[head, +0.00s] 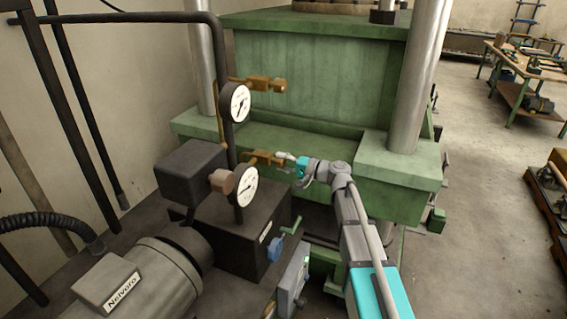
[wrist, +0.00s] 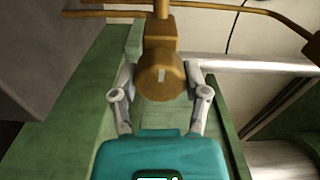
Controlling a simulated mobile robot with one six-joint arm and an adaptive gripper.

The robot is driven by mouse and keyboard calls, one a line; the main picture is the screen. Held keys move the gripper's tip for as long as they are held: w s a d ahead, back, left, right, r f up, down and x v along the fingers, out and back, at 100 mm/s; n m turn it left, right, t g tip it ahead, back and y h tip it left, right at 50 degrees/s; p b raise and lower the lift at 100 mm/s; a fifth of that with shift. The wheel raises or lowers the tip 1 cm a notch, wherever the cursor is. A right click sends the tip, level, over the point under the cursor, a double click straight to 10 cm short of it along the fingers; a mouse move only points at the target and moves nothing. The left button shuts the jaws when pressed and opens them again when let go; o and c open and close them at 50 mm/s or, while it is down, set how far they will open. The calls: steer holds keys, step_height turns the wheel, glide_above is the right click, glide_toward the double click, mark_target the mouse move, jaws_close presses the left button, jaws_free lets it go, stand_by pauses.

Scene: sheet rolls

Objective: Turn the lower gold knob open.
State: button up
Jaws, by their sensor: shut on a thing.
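The lower gold knob (head: 262,158) sits on a gold valve at the front of the green press, low beside the lower gauge. My gripper (head: 289,157) reaches it from the right. The fingertips' contact is partly hidden. The upper gold knob (head: 275,85) sits higher, beside the upper gauge, with nothing on it.
Two white-faced gauges, the upper (head: 236,103) and lower (head: 243,186), stand on a dark pipe left of the knobs. A dark pump block (head: 235,235) and grey motor (head: 150,275) fill the lower left. A steel column (head: 419,75) rises at right.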

steer(key=shift+a+n, duration=0.1)
steer(key=shift+n, duration=0.2)
steer(key=o, duration=1.2)
steer(key=shift+c, duration=0.2)
steer(key=v, duration=1.2)
steer(key=shift+a, duration=0.1)
